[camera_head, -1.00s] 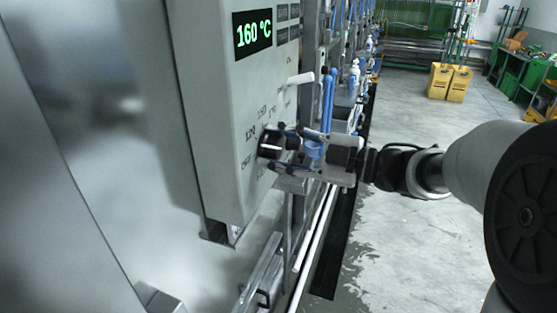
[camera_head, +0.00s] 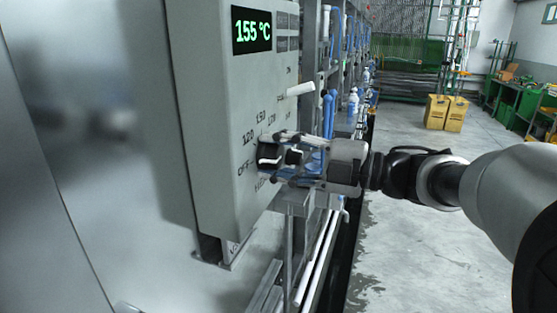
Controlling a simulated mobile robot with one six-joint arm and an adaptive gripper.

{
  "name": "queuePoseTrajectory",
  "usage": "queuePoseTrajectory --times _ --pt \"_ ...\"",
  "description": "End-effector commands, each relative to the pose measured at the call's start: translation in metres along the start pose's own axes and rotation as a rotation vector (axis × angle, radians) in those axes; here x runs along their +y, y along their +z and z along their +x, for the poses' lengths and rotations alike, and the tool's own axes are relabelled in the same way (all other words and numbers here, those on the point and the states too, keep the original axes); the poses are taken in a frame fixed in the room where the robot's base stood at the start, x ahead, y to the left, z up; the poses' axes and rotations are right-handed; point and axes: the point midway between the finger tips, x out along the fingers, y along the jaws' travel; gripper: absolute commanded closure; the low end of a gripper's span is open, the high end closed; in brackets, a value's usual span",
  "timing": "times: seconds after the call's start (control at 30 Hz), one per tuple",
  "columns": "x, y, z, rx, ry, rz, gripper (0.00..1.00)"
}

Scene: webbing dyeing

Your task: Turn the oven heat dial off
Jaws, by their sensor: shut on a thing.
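The oven control box (camera_head: 215,110) is a grey panel with a green display (camera_head: 251,30) reading 155 °C. The black heat dial (camera_head: 268,155) is low on its face, with a pale pointer line on it and printed marks around it, including OFF at its left. The pointer line appears to lie toward the OFF mark; its exact setting is hard to tell. My gripper (camera_head: 284,156) comes from the right and is shut on the dial, with fingers above and below it. The fingers hide part of the dial and some marks.
A white lever (camera_head: 301,89) sticks out of the panel above my gripper. Machinery with blue parts and bottles (camera_head: 352,104) runs back behind the panel. Yellow boxes (camera_head: 446,112) stand far back on the floor. The floor (camera_head: 410,245) at right is clear.

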Motion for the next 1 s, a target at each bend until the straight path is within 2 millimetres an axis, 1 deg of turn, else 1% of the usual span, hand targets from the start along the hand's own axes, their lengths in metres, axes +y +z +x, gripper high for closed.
queuePoseTrajectory --times 0.37,0.4,0.67,1.0 --pt "-0.0002 -0.0001 0.0 0.0 -0.001 -0.006 0.82" --pt "-0.0002 0.0 0.0 0.0 -0.001 -0.006 0.55" --pt "-0.0001 0.0 0.0 0.0 0.0 -0.004 0.38" --pt "0.0 0.0002 -0.0015 -0.001 0.0 -0.004 0.38"
